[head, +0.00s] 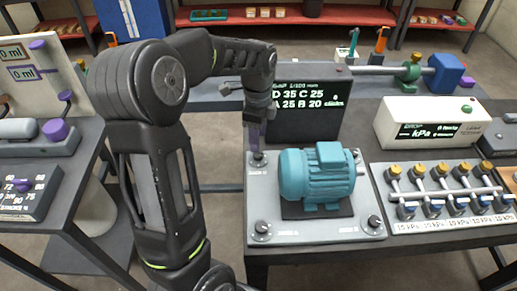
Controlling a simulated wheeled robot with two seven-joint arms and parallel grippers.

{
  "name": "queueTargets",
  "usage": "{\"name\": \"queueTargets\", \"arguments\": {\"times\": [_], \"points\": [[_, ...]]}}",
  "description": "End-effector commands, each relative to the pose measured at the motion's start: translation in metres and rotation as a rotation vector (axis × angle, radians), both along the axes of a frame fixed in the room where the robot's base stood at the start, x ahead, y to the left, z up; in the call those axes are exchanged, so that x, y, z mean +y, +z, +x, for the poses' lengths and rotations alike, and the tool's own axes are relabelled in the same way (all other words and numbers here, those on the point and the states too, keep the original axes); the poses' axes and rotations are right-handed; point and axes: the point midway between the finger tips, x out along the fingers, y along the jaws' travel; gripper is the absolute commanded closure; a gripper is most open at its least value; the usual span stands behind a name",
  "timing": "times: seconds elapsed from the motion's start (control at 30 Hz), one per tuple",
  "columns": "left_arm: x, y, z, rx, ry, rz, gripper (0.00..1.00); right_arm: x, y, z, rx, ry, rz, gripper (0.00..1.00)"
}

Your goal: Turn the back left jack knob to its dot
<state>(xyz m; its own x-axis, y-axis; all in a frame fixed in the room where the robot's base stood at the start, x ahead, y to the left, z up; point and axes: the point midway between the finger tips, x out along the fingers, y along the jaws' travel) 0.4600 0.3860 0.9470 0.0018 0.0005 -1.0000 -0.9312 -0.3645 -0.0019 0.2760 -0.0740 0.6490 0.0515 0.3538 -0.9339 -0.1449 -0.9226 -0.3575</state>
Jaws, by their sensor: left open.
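A teal motor (318,175) stands on a grey base plate (310,231) on the dark bench. The back left jack knob (258,160) is at the plate's back left corner, small and dark, partly hidden by my left gripper. My left gripper (257,148) points down right over this knob, open. I cannot tell whether its fingers touch the knob or only hover above it. The knob's dot is too small to make out. Other knobs sit at the front left (262,228), front right (374,222) and back right (357,155). My right gripper is not in view.
A black gap display (305,119) stands behind the plate, reading D 35, C 25, A 25, B 20. Right of the plate are a valve panel (440,222) and a white kPa box (425,124). A separate bench (85,190) with purple knobs is at left.

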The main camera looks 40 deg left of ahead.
Motion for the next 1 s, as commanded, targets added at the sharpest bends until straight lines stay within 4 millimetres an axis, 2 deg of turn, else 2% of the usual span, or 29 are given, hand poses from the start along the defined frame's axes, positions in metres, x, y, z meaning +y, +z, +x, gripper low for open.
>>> {"name": "queueTargets", "arguments": {"times": [0.2, 0.4, 0.73, 1.0], "points": [[0.0, -0.035, -0.002, 0.006, 0.0, -0.001, 0.5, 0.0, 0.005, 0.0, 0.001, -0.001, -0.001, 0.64], [0.0, -0.058, -0.001, 0.004, 0.0, -0.001, 0.5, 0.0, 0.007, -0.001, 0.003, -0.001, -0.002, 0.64], [0.0, -0.062, -0.001, 0.002, 0.0, -0.001, 0.5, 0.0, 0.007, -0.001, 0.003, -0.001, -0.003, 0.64], [0.0, -0.062, -0.001, 0.001, 0.0, 0.0, 0.72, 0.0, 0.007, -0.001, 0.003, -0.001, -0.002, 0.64]]}}
